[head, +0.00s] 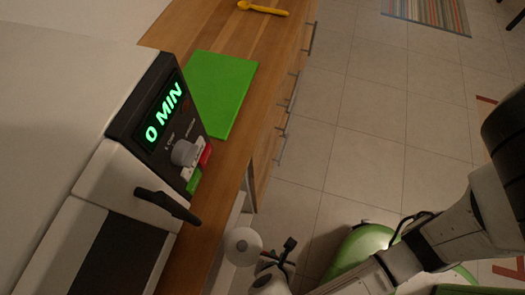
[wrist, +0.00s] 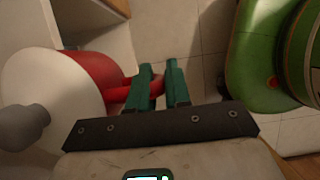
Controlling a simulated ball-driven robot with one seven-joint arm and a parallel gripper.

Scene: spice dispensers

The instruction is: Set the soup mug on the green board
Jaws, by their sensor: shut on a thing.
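The soup mug is red with a white lid and a grey knob, and shows in the wrist view (wrist: 88,72). In the head view its pale lid (head: 243,246) shows at the lower middle, in front of the counter edge and over the floor side. My gripper (wrist: 160,80) is shut on the mug's red handle, with the handle between its teal fingers. In the head view my gripper (head: 276,258) is just right of the mug. The green board (head: 222,90) lies flat and bare on the wooden counter, farther up the picture from the mug.
A white microwave (head: 95,190) with a "0 MIN" display stands on the counter, covering part of the board's left side. Its dark handle (head: 167,206) juts out toward the mug's side. A yellow spoon (head: 262,9) lies at the far end. Drawer handles (head: 283,145) line the counter front.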

